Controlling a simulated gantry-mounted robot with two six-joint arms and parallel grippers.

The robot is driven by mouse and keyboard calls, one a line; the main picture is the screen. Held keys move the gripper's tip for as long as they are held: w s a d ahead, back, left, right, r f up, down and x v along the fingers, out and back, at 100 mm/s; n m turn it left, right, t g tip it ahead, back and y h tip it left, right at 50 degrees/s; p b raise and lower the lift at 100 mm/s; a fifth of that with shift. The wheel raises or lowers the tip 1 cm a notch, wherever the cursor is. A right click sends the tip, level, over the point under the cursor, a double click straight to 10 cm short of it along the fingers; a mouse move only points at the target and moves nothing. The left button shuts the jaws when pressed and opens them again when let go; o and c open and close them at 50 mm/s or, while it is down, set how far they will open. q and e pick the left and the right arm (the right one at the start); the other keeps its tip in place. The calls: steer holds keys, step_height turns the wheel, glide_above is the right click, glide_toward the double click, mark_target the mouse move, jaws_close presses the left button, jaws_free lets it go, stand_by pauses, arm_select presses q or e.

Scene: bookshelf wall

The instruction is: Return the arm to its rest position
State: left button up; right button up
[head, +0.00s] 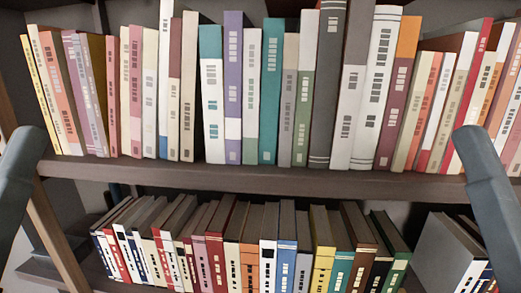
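Neither of my grippers shows in the head view. A blue-grey link of my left arm rises at the left edge of the picture. A similar blue-grey link of my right arm stands at the right edge, in front of the shelf board. What my grippers hold, if anything, cannot be seen.
A grey-brown shelf board (260,181) crosses the view. Upright books, such as a teal book (271,90), fill the upper shelf. A lower row, with a blue book (286,265), stands beneath. A grey-covered book (450,245) stands apart at lower right, beyond a gap.

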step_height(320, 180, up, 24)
steer(key=p, duration=2.1)
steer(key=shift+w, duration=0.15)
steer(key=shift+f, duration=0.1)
